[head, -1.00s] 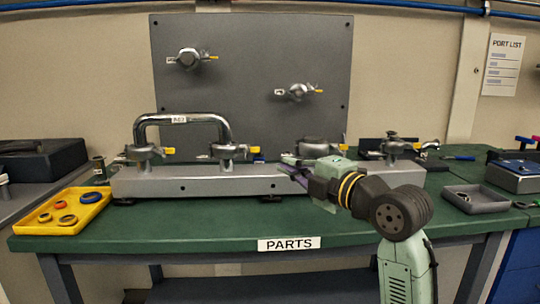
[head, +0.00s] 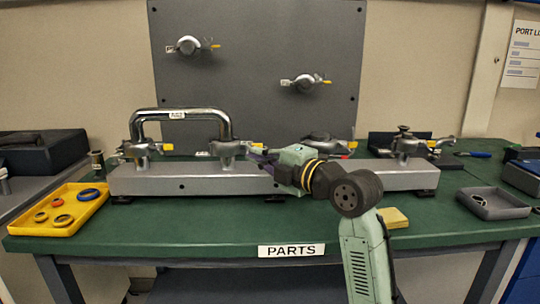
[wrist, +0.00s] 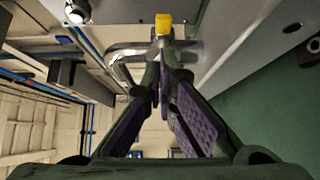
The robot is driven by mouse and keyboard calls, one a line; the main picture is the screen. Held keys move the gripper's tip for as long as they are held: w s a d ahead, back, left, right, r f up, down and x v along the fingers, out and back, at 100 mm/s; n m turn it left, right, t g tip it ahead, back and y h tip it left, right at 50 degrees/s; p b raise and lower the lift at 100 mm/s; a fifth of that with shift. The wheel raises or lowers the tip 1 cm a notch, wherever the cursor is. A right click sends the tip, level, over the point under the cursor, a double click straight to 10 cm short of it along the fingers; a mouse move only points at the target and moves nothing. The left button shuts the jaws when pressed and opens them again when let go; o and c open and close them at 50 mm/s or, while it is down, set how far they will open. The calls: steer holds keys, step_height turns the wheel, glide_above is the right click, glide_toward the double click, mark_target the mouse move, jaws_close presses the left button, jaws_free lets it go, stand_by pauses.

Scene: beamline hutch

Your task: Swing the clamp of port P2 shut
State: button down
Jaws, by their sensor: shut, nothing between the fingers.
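A chrome U-shaped pipe (head: 182,114) joins two clamped ports on the grey manifold bar (head: 150,184). The right one of these clamps (head: 228,147) has a yellow tab on its right side. Port labels are too small to read, so I cannot tell which is P2. My gripper (head: 258,160) is shut and empty, just right of that clamp and above the bar. In the wrist view its purple-padded fingers (wrist: 165,75) point at a metal clamp part with a yellow tab (wrist: 163,22). Fingers hide part of that clamp, and I cannot tell whether they touch it.
More clamped ports stand on the bar, one just behind my gripper (head: 325,140) and one at right (head: 406,145). A yellow tray of rings (head: 88,212) and a grey tray (head: 492,210) flank the bar. The front bench is mostly clear.

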mark_target(254, 145)
steer(key=shift+w, duration=0.95)
steer(key=shift+w+d+f+b, duration=0.15)
steer(key=shift+w+b, duration=0.25)
steer(key=shift+w, duration=0.35)
steer(key=shift+w+d+r, duration=0.2)
steer(key=shift+r, duration=0.1)
